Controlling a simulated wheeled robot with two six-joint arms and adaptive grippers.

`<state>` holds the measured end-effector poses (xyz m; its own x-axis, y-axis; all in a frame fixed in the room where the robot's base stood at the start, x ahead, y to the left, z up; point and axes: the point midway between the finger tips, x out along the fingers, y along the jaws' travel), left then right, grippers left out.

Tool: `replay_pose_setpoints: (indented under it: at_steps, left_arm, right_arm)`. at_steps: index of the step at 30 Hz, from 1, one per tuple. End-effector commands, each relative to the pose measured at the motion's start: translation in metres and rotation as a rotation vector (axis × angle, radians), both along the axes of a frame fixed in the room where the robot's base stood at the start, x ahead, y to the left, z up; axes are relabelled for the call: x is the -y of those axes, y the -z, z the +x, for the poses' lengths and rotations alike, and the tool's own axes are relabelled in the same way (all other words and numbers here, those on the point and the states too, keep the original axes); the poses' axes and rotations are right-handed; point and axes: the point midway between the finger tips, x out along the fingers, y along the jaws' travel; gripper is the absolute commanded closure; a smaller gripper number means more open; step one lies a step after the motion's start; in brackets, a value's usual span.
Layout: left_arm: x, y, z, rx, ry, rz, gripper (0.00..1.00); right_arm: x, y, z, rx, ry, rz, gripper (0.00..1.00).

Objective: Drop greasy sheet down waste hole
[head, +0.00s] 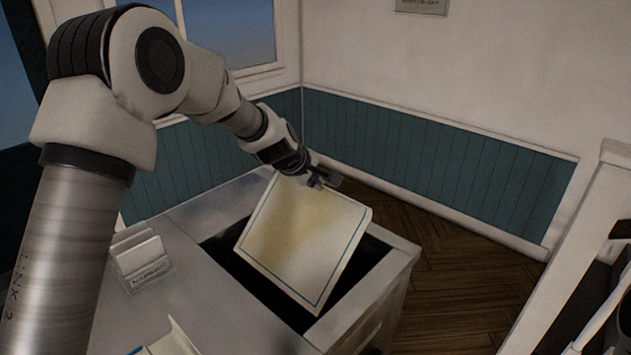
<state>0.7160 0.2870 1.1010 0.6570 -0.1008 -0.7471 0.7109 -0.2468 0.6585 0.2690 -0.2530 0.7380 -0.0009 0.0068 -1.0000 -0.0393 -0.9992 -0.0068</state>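The greasy sheet (303,240) is white with a yellowish stain and a thin blue border line. It hangs tilted over the dark waste hole (262,291) in the counter top, its lower edge over the opening. My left gripper (318,181) is at the sheet's top edge and appears closed on it, though the fingers are small and partly hidden. The sheet covers much of the hole. My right gripper is not in view.
The grey counter (185,285) surrounds the hole. A napkin holder (140,262) stands to its left, and a folded white item (175,340) lies at the near edge. A white post (575,240) stands at the right. Wooden floor (470,275) is clear beyond the counter.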

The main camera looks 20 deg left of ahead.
Motion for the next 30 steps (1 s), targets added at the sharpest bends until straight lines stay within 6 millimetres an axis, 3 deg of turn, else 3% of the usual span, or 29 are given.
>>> replay_pose_setpoints:
  at_steps: [3, 6, 17, 30]
  left_arm:
    - [0.0, -0.001, 0.0, 0.0, 0.0, 0.0, 1.0]
    - [0.0, -0.001, 0.0, 0.0, 0.0, 0.0, 0.65]
    - [-0.001, -0.005, -0.003, 0.001, 0.0, 0.0, 0.65]
    - [-0.01, -0.077, -0.066, 0.003, 0.002, -0.001, 0.65]
  right_arm:
    - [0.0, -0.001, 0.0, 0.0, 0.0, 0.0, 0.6]
    - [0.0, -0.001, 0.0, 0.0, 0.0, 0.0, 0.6]
    - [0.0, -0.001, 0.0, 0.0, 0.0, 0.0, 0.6]
    - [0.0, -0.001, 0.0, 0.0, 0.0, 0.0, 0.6]
